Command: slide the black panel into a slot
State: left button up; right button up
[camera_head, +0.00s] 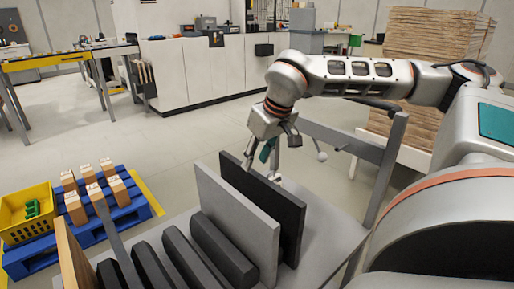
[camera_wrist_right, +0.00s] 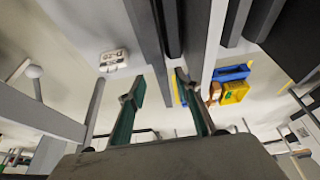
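The black panel (camera_head: 275,215) stands upright on edge at the right of the grey cart, in the head view. A light grey panel (camera_head: 235,222) stands just left of it, nearly parallel. Left of these are several dark padded bars (camera_head: 185,255) with slots between them. My right gripper (camera_head: 260,168) is at the top edge of the black panel. Its two fingers are spread apart; they also show in the wrist view (camera_wrist_right: 160,100), with a gap between them. I cannot tell whether either finger touches the panel. My left gripper is not in view.
The grey cart (camera_head: 330,236) has an upright frame (camera_head: 385,165) on its right. Blue pallets (camera_head: 130,212) with wooden blocks and a yellow basket (camera_head: 28,212) lie at left. A tall stack of boards (camera_head: 430,55) stands behind the arm. The floor behind the cart is clear.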

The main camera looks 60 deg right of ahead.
jog(key=shift+s+f, duration=0.1)
jog(key=shift+f, duration=0.15)
jog(key=v, duration=1.2)
